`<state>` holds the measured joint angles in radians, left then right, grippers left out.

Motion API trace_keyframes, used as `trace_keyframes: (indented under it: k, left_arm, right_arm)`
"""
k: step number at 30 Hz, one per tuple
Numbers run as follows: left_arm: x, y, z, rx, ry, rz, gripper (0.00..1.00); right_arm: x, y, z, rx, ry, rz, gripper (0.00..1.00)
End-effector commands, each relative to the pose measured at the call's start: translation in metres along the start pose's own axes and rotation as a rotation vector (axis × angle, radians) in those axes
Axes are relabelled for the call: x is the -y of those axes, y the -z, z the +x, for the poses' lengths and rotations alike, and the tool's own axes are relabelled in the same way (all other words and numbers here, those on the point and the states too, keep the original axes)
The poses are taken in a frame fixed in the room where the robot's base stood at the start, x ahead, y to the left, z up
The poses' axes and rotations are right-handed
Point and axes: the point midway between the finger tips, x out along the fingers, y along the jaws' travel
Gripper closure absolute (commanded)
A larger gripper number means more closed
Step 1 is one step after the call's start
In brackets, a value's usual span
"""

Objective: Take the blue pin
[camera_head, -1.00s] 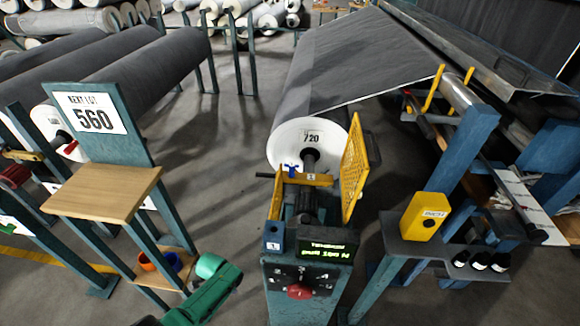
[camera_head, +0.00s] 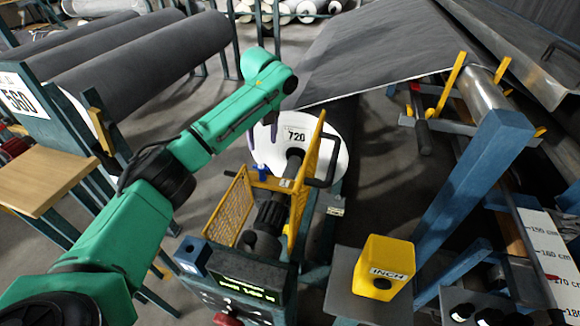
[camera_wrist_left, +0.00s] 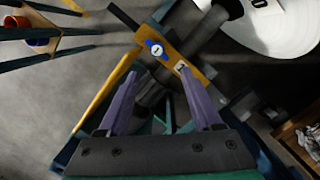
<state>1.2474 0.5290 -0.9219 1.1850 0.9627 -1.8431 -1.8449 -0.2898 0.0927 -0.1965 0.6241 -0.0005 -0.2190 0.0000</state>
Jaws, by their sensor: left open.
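The small blue pin (camera_head: 262,169) stands on the yellow bar of the machine, in front of the white end of the roll marked 720. In the left wrist view the blue pin (camera_wrist_left: 157,49) shows as a blue shape with a pale round centre, on the yellow bar. My left gripper (camera_head: 262,142) reaches in over the machine, above and behind the pin in the head view. Its two purple fingers (camera_wrist_left: 157,73) are apart with nothing held between them. The pin lies beyond the fingertips, roughly in line with the gap. My right gripper is not in view.
Yellow mesh panels (camera_head: 231,207) flank the dark shaft. The grey roll (camera_head: 325,152) lies behind. A yellow INCH box (camera_head: 384,268) stands at the right on a grey shelf. A wooden shelf (camera_head: 45,183) with the 560 sign is at the left.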

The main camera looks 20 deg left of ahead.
Motion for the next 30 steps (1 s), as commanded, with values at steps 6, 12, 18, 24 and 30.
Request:
trace_keyframes:
  k: [6,12,18,24,30]
  left_arm:
    - [-0.004,-0.001,0.028,-0.001,-0.010,0.009,0.34]
    - [-0.003,-0.001,0.078,0.000,-0.007,0.008,0.34]
    - [-0.004,0.000,0.105,0.000,-0.007,0.008,0.34]
    - [-0.004,0.001,0.141,0.002,-0.005,0.007,0.34]
    - [-0.004,0.001,0.143,0.003,-0.004,0.009,0.34]
  right_arm:
    - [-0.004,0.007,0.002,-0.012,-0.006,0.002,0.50]
    - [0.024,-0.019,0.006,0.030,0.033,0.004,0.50]
    - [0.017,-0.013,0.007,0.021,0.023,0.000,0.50]
    - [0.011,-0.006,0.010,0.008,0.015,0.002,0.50]
    - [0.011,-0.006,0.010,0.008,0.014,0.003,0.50]
